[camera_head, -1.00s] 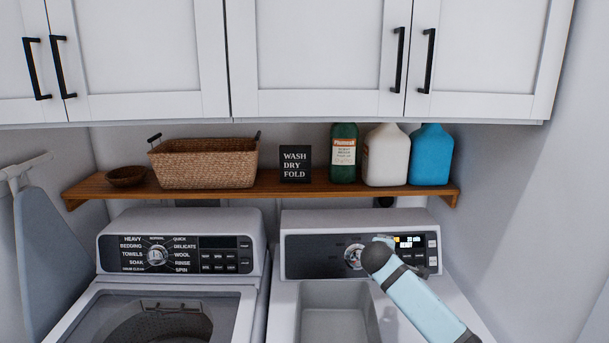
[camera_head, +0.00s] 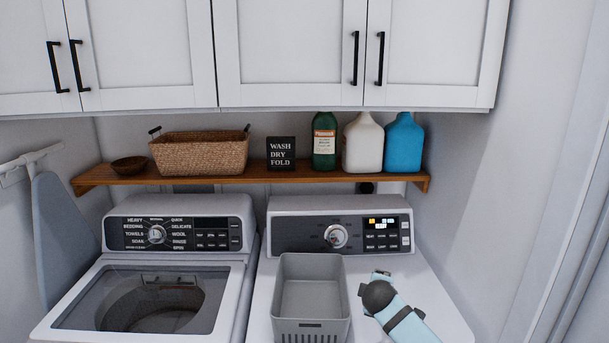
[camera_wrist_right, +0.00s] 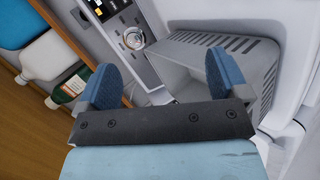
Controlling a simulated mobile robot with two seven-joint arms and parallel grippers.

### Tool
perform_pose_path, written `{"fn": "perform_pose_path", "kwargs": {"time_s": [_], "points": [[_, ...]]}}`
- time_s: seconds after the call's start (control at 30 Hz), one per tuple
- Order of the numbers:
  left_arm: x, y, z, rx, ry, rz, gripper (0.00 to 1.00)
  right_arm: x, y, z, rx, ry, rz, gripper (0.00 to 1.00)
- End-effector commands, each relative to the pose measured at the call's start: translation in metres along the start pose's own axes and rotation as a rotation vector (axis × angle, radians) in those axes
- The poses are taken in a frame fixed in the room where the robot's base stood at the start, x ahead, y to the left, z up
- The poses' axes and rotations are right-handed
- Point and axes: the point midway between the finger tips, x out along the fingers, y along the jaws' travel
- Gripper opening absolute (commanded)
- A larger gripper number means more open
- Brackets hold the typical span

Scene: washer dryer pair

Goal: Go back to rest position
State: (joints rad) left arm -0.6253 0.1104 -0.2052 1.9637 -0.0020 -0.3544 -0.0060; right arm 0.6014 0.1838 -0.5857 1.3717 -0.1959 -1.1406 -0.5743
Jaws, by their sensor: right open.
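My right arm comes in at the lower right of the head view, and its gripper (camera_head: 372,285) is above the top of the right-hand machine, right of the grey basket (camera_head: 312,312). In the right wrist view the two blue fingers of my right gripper (camera_wrist_right: 160,82) stand wide apart with nothing between them. Beyond them are the control panel with its round dial (camera_wrist_right: 133,38) and the grey basket (camera_wrist_right: 250,60). My left gripper is in neither view.
The left washer (camera_head: 170,225) has a see-through lid. A wooden shelf (camera_head: 290,179) above holds a wicker basket (camera_head: 200,152), a bowl, a sign and several bottles. An ironing board (camera_head: 62,230) leans at the left. A wall bounds the right side.

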Motion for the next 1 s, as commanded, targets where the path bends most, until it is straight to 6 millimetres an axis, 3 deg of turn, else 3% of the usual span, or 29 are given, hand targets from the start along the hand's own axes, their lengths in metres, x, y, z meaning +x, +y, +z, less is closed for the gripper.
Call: {"fn": "perform_pose_path", "kwargs": {"time_s": [0.03, 0.27, 0.4, 0.6, 0.8, 1.0], "points": [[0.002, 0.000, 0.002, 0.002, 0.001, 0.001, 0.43, 0.002, -0.029, 0.003, 0.027, 0.025, -0.023, 0.93], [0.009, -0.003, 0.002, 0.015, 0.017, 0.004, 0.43, -0.010, -0.153, 0.023, 0.229, 0.162, -0.124, 0.93], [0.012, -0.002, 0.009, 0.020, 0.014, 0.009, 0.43, -0.034, -0.232, 0.044, 0.402, 0.238, -0.189, 0.93], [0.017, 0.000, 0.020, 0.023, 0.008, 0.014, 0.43, -0.082, -0.324, 0.085, 0.661, 0.308, -0.259, 0.93], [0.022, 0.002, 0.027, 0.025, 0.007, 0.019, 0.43, -0.140, -0.388, 0.132, 0.911, 0.340, -0.294, 0.93], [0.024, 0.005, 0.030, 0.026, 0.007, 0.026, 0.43, -0.183, -0.417, 0.166, 1.073, 0.347, -0.299, 0.93]]}}
